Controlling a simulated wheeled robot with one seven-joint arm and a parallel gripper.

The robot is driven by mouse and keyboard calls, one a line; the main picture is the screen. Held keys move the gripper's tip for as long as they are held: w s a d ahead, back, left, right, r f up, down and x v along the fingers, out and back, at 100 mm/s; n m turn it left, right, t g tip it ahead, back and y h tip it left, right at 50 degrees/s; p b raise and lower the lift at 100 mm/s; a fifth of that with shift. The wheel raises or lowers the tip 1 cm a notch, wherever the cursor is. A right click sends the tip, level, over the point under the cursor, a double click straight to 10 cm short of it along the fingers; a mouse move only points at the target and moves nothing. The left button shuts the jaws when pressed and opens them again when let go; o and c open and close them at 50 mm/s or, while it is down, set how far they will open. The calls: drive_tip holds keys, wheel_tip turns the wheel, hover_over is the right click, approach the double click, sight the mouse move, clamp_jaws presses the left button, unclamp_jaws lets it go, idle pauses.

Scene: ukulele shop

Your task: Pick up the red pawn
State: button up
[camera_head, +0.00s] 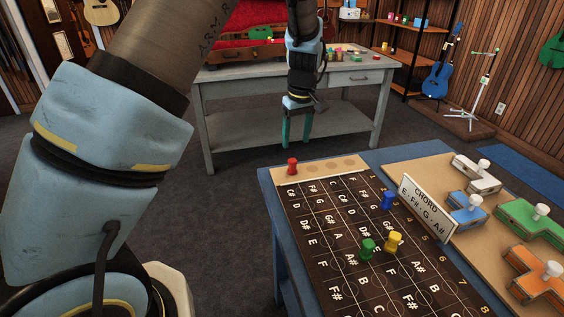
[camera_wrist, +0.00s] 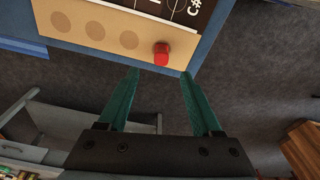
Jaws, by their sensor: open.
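The red pawn (camera_head: 292,166) stands on the tan strip (camera_head: 330,172) at the far-left end of the dark lettered board (camera_head: 345,215). It also shows in the wrist view (camera_wrist: 161,54), at the strip's end near the table edge. My gripper (camera_head: 296,138) has two green fingers pointing down, just beyond the table's far edge in the head view. In the wrist view the gripper (camera_wrist: 160,72) is open and empty. The pawn appears between and beyond its fingertips, apart from them. Blue (camera_head: 388,201), green (camera_head: 367,249) and yellow (camera_head: 393,242) pawns stand on the board.
A "CHORD E·F#·G·A#" sign (camera_head: 427,207) stands right of the board. Several coloured blocks with white knobs, such as the green one (camera_head: 530,222), lie on the tan panel. A grey workbench (camera_head: 290,80) stands behind my gripper. The strip beside the red pawn holds empty round marks.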

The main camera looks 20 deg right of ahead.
sight(293, 160)
drive_tip(key=f+p, duration=0.1)
drive_tip(key=f, duration=0.2)
drive_tip(key=f+p, duration=0.1)
drive_tip(key=f, duration=0.2)
drive_tip(key=w+f+p, duration=0.1)
drive_tip(key=f, duration=0.3)
drive_tip(key=shift+w+a, duration=0.1)
drive_tip(key=shift+a, duration=0.05)
clamp_jaws()
idle(0.4)
